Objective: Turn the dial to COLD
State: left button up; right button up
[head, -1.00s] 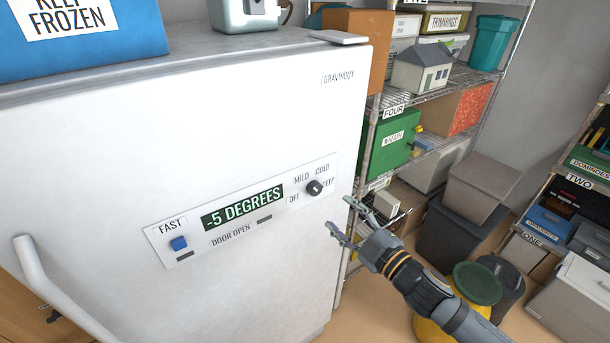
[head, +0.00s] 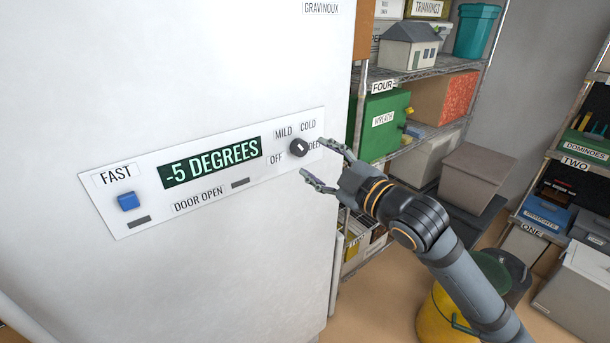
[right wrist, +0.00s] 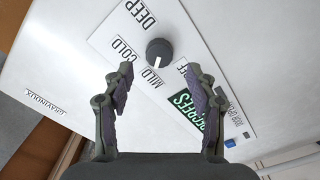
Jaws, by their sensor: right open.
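The dial is a round dark knob (head: 298,147) at the right end of the freezer's control panel (head: 215,190). OFF, MILD, COLD and DEEP labels surround it. In the right wrist view the dial (right wrist: 159,52) has a white mark that appears to point toward MILD (right wrist: 152,82); the COLD label (right wrist: 125,50) is to its left there. My right gripper (head: 312,159) is open just right of the dial, one finger partly covering DEEP. In the wrist view the dial is beyond and between the fingertips, apparently untouched. My left gripper is out of view.
The panel display (head: 210,162) reads -5 DEGREES, with a blue FAST button (head: 128,201) to its left. A wire shelf with a green box (head: 380,125) stands right of the freezer. A yellow bin (head: 445,318) is on the floor below my right arm.

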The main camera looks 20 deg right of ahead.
aim_at(303, 150)
jog(key=shift+w+p, duration=0.45)
jog(key=shift+w, duration=0.1)
jog(key=shift+w+a+r, duration=0.1)
jog(key=shift+w+a, duration=0.3)
jog(key=shift+w, duration=0.2)
jog(key=shift+x, duration=1.4)
jog(key=c, duration=1.1)
